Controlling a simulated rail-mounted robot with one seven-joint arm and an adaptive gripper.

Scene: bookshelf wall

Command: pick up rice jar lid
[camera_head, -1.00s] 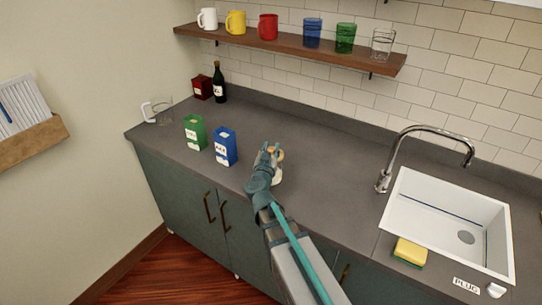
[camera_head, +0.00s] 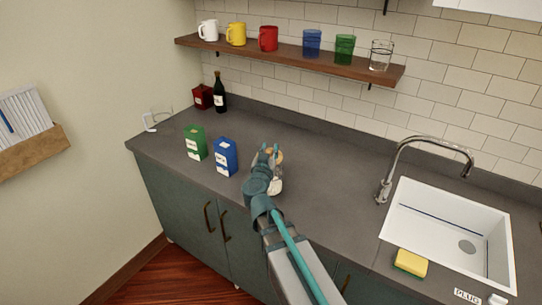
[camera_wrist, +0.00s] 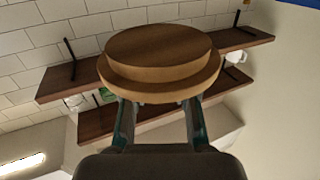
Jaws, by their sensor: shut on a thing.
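The rice jar lid (camera_wrist: 160,62) is a round, stepped wooden disc. In the wrist view it fills the upper middle, held between the two fingers of my gripper (camera_wrist: 158,105). In the head view my gripper (camera_head: 270,152) is over the counter, right of the blue box, with a bit of the tan lid (camera_head: 277,156) showing at its fingertips. A pale, whitish jar (camera_head: 276,186) stands on the counter just below and beside the gripper, partly hidden by my arm. I cannot tell the exact gap between lid and jar.
A green box (camera_head: 195,142) and a blue box (camera_head: 225,157) stand left of my gripper. A dark bottle (camera_head: 219,92) and red box (camera_head: 202,97) are at the back. The sink (camera_head: 400,222), faucet (camera_head: 425,142) and sponge (camera_head: 411,262) are right. A shelf (camera_head: 300,55) of cups is above.

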